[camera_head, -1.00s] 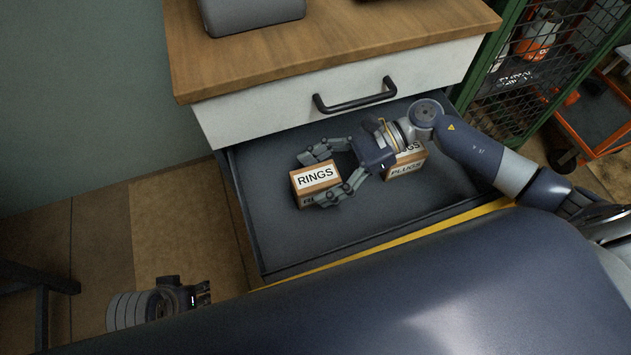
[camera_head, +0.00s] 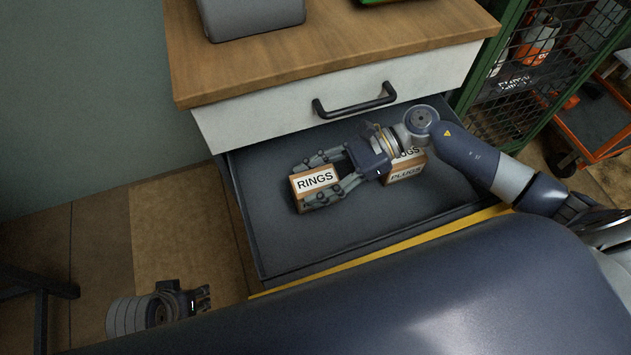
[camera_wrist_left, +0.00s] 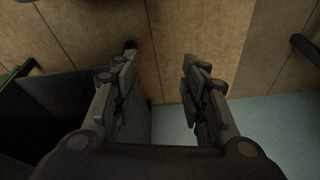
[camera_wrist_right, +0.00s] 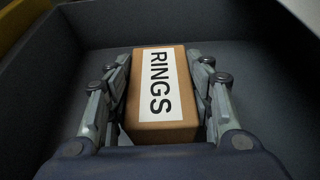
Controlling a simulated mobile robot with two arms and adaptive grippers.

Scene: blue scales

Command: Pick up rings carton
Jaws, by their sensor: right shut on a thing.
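The rings carton (camera_head: 315,180) is a small brown box with a white RINGS label, inside the open drawer (camera_head: 262,245). My right gripper (camera_head: 322,178) reaches in from the right and is shut on the carton, one finger along each side. In the right wrist view the rings carton (camera_wrist_right: 160,100) sits between both fingers of the right gripper (camera_wrist_right: 163,92); I cannot tell whether it is clear of the drawer floor. My left gripper (camera_head: 203,299) is low at the left, outside the drawer. In the left wrist view the left gripper (camera_wrist_left: 158,75) is open and empty above the floor.
A plugs carton (camera_head: 406,168) is in the drawer, partly hidden behind my right wrist. Above is a closed drawer with a black handle (camera_head: 355,104) under the wooden top (camera_head: 350,40). A green mesh cage (camera_head: 515,80) and an orange cart (camera_head: 595,120) stand at the right.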

